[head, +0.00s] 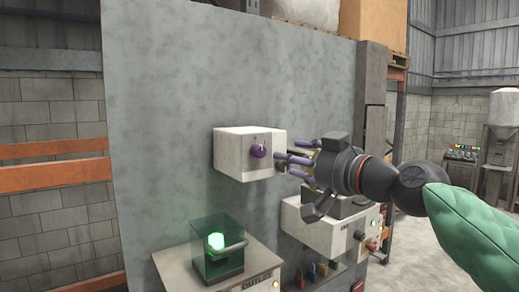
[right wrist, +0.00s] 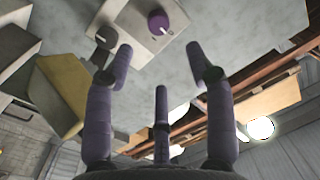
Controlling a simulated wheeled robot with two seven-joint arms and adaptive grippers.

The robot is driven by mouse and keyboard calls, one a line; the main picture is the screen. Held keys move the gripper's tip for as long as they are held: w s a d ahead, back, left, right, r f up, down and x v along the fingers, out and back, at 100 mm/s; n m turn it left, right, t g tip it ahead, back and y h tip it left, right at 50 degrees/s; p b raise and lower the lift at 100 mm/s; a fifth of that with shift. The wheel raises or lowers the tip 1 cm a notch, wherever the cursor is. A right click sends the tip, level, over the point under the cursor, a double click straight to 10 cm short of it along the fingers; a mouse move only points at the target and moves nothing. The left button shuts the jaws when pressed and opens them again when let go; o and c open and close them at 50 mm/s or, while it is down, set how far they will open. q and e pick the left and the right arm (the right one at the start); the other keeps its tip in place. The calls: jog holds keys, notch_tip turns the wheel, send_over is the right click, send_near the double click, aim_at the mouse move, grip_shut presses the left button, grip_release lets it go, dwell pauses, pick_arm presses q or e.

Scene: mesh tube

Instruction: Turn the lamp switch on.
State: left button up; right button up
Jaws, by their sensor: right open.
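A white box (head: 235,155) is mounted on the grey wall panel, with a purple knob (head: 258,151) on its front. In the right wrist view the purple knob (right wrist: 158,22) has a pale mark, and a dark round knob (right wrist: 105,38) is beside it. The knob's setting is too small to tell. My right gripper (head: 289,166) is open and empty, its purple fingers just right of the box's front, apart from the purple knob. It also shows in the right wrist view (right wrist: 160,68). My left gripper is out of view.
The lamp's case stands on a pale cabinet (head: 190,268). Another white control box (head: 318,232) with buttons lies below and behind my right gripper. Shelving with orange beams (head: 50,178) is at the left. Open floor lies at the right.

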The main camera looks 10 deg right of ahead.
aim_at(262, 152)
jog(key=p+x, duration=0.2)
jog(key=x, duration=0.6)
jog(key=shift+f, duration=0.1)
jog(key=shift+w+a, duration=0.25)
jog(key=shift+w, duration=0.3)
jog(key=shift+w+a, duration=0.2)
jog(key=shift+w, duration=0.3)
jog(key=shift+s, duration=0.1)
